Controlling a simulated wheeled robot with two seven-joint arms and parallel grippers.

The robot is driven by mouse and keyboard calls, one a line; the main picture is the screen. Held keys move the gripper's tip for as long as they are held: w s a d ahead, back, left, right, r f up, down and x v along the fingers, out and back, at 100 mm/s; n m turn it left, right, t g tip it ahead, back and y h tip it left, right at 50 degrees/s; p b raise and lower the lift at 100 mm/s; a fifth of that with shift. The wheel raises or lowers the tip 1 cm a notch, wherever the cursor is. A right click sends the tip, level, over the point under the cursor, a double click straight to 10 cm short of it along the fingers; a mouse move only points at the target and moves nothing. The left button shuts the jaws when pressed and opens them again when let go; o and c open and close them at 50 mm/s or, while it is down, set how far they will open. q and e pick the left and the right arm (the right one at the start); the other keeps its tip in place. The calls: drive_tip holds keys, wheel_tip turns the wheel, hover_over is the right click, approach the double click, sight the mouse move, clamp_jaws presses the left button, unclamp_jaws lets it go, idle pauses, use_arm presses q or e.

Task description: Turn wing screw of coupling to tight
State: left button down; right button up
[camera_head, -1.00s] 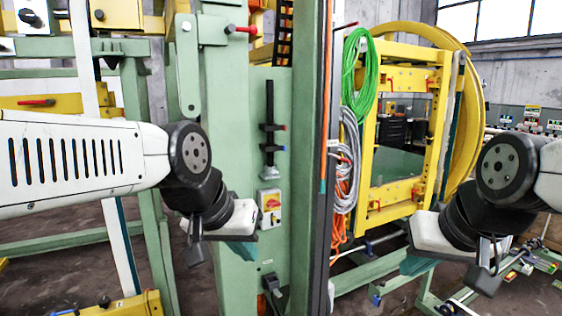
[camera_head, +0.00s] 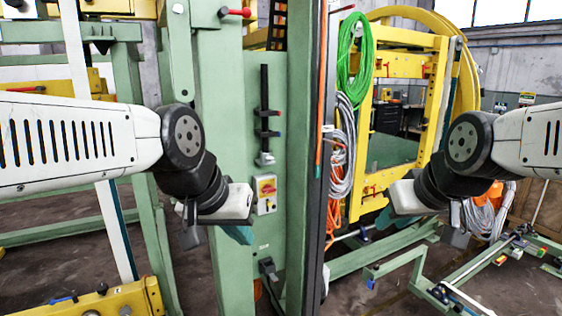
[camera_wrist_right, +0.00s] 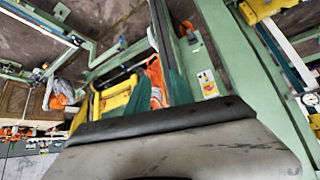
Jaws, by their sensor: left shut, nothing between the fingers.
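I cannot make out the coupling or its wing screw in either view. My left gripper (camera_head: 238,234) hangs in front of the green column, its teal fingertips shut and empty. My right gripper (camera_head: 384,218) is in front of the yellow frame, near the lower green beams, with nothing visible in it. In the right wrist view its two teal fingers (camera_wrist_right: 160,90) stand apart, with an orange cable showing between them.
A green column (camera_head: 225,110) carries a red-and-yellow switch box (camera_head: 264,193). Green cable (camera_head: 354,55) and grey cable (camera_head: 343,160) hang beside the yellow frame (camera_head: 438,90). A low green frame (camera_head: 415,262) stands on the floor at the right.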

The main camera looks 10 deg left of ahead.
drive_tip(key=w+a+r+n+t, duration=0.1)
drive_tip(key=w+a+n, duration=0.15)
drive_tip(key=w, duration=0.45)
drive_tip(key=w+a+n+t, duration=0.2)
drive_tip(key=w+n, duration=0.2)
drive_tip(key=w, duration=0.3)
drive_tip(key=n+t+y, duration=0.4)
drive_tip(key=n+y, duration=0.4)
drive_tip(key=n, duration=0.8)
approach(270, 158)
drive_tip(key=x, duration=0.8)
drive_tip(key=shift+f, duration=0.15)
drive_tip(key=shift+m, duration=0.25)
drive_tip(key=shift+d, duration=0.1)
clamp_jaws()
